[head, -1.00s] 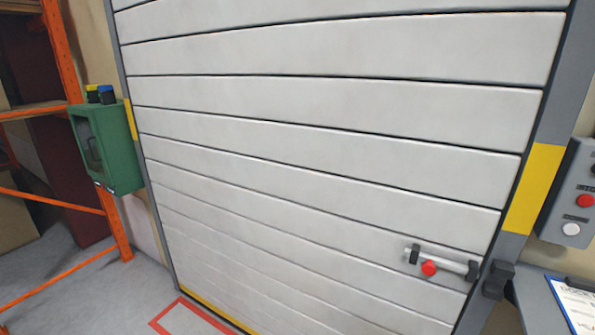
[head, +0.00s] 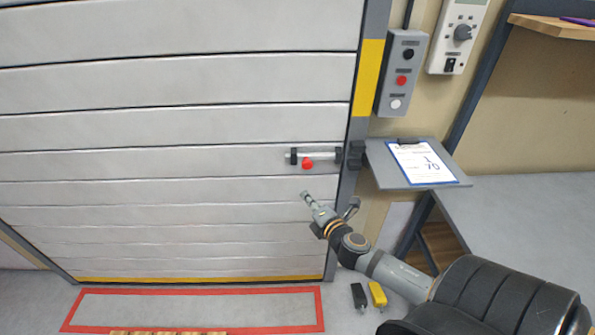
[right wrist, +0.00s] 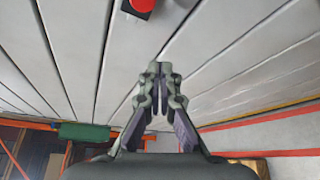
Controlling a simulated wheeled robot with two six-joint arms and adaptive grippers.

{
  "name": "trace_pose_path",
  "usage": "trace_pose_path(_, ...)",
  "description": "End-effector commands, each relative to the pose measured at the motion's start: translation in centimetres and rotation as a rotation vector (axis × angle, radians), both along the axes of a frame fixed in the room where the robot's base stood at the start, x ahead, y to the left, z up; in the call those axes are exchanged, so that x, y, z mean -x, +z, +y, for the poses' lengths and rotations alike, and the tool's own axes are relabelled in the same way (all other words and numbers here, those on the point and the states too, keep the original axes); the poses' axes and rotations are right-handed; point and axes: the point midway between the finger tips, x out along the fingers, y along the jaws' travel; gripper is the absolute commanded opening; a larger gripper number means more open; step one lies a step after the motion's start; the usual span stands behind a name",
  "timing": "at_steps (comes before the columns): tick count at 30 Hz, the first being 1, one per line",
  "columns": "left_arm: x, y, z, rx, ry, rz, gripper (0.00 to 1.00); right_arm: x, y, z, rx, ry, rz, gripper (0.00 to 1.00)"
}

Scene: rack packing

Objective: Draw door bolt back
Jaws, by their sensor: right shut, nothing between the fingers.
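The door bolt (head: 323,154) is a silver bar in black brackets, lying level near the right edge of the white slatted door (head: 180,125). Its red knob (head: 308,163) hangs at the bar's left part. A black keeper (head: 357,156) sits on the grey door frame, right of the bar; I cannot tell whether the bar's end is inside it. My right gripper (head: 306,196) is shut and empty, just below the knob and apart from it. In the right wrist view the shut fingertips (right wrist: 158,72) point toward the door, with the red knob (right wrist: 140,5) at the top edge. My left gripper is out of view.
A grey shelf with a clipboard (head: 420,162) juts out right of the keeper. A button box (head: 402,72) hangs above it. A black block (head: 358,295) and a yellow block (head: 378,294) are on the floor. A red-outlined floor area (head: 322,308) lies before the door.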

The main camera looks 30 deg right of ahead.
Motion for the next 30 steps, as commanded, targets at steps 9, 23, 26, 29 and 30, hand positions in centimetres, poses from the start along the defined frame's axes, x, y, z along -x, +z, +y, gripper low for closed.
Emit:
trace_pose_path(9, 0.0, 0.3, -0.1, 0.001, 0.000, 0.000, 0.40, -0.8, 1.9, 0.8, 0.038, 0.023, -0.032, 0.00)
trace_pose_path(23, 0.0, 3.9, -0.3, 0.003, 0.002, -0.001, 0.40, -9.9, 1.0, -0.1, 0.030, 0.023, -0.032, 0.00)
trace_pose_path(26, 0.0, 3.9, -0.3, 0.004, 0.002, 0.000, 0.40, -9.4, 1.2, -1.5, 0.043, 0.028, -0.028, 0.00)
trace_pose_path(29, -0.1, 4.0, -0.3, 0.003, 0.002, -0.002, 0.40, -8.9, 1.7, -2.5, 0.041, 0.027, -0.029, 0.00)
trace_pose_path(30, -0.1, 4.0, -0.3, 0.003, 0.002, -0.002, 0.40, -8.7, 1.8, -2.8, 0.040, 0.027, -0.028, 0.00)
